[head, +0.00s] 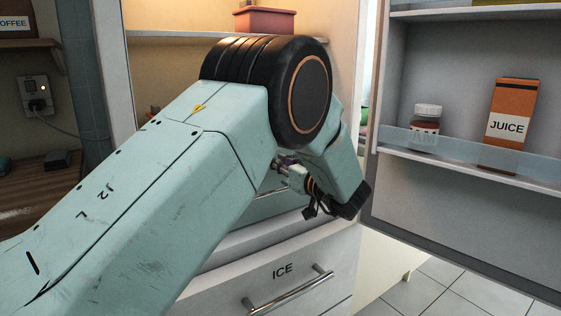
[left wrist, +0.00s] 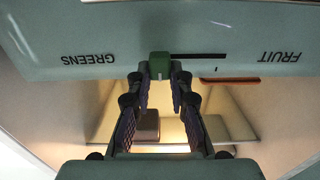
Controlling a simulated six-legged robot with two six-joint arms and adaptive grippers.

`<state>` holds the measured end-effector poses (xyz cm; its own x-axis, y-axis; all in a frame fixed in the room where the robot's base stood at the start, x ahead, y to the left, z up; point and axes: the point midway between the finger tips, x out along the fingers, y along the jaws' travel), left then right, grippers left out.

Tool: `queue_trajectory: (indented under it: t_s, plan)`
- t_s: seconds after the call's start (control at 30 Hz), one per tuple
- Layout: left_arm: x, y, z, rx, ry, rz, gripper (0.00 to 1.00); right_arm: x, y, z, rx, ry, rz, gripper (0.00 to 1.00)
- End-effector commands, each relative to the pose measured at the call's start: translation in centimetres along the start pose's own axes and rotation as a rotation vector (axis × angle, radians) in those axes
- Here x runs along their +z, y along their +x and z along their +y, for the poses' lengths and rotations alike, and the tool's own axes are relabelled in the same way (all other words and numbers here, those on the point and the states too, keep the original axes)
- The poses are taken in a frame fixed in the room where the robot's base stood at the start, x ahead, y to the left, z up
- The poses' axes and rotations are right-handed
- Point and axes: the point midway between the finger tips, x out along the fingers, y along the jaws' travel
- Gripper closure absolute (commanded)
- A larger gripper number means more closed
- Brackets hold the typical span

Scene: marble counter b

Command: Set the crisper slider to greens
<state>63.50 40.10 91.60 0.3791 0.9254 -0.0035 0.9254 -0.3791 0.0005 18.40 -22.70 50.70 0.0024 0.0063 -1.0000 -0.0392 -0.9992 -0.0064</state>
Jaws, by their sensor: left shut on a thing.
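The crisper front (left wrist: 110,35), pale green, shows upside down in the left wrist view. Its GREENS label (left wrist: 83,60) is at the left and its FRUIT label (left wrist: 280,57) at the right. The green slider knob (left wrist: 160,65) sits at the GREENS end of the dark slot (left wrist: 200,56), and the bare slot runs from it toward FRUIT. My left gripper (left wrist: 161,80) is shut on the knob, one finger on each side. In the head view my left gripper (head: 313,207) is partly hidden by my own arm, which also covers most of the crisper. My right gripper is not in view.
The ICE drawer (head: 300,272) with its bar handle is below the crisper. The open fridge door (head: 405,210) at the right holds a jam jar (head: 425,125) and a juice carton (head: 510,125). A red box (head: 264,20) stands on a shelf above.

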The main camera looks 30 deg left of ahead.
Motion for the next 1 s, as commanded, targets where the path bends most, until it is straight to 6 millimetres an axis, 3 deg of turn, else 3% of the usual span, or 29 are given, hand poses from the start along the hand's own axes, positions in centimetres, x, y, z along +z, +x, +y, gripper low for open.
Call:
queue_trajectory:
  t_s: [0.1, 0.13, 0.4, 0.77, 1.0]
  plan:
    - [-0.6, 0.0, 0.3, 0.01, -0.007, 0.01, 1.0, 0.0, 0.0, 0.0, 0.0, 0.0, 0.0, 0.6]
    - [-0.6, -0.1, 0.3, 0.01, -0.008, 0.01, 0.79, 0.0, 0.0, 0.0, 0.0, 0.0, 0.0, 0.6]
    - [-0.4, -0.2, 0.2, 0.007, -0.005, 0.007, 0.57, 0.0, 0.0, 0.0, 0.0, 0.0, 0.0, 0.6]
    - [-0.3, -0.8, 0.4, 0.007, -0.002, 0.006, 0.57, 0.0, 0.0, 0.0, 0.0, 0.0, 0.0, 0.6]
    - [-0.4, -4.6, 0.4, 0.01, -0.002, 0.009, 0.57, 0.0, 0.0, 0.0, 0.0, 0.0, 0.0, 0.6]
